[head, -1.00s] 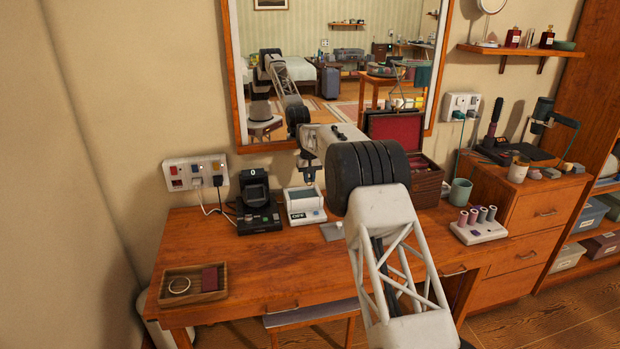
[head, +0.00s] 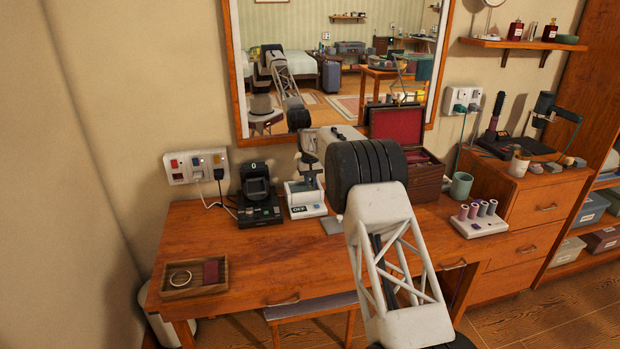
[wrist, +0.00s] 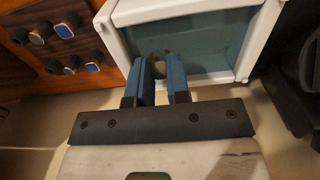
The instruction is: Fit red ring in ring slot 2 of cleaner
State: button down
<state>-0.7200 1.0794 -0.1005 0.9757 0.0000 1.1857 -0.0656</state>
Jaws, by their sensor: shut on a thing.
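The cleaner (head: 307,210) is a small white unit with a display, at the back of the desk. Its white-framed lid with a teal pane (wrist: 207,42) fills the top of the wrist view and looks tilted up in the head view. My gripper (wrist: 161,82) is at the lid, its blue fingers shut on the lid's grip, which the fingers mostly hide. A pale gold ring (head: 180,286) lies in the wooden tray (head: 226,276) at the front left. I cannot make out a red ring for certain, and the cleaner's ring slots are hidden.
A black device (head: 258,208) stands close left of the cleaner. A dark red block (head: 211,271) lies in the tray. An open red-lined box (head: 396,122) and a white stand with several rollers (head: 480,228) are to the right. The desk's front middle is clear.

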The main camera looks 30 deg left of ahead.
jog(key=shift+f, duration=0.35)
jog(key=shift+f, duration=1.15)
dwell(4.2)
jog(key=c, duration=1)
grip_release()
jog(key=shift+d, duration=0.1)
jog(key=shift+r, duration=3.95)
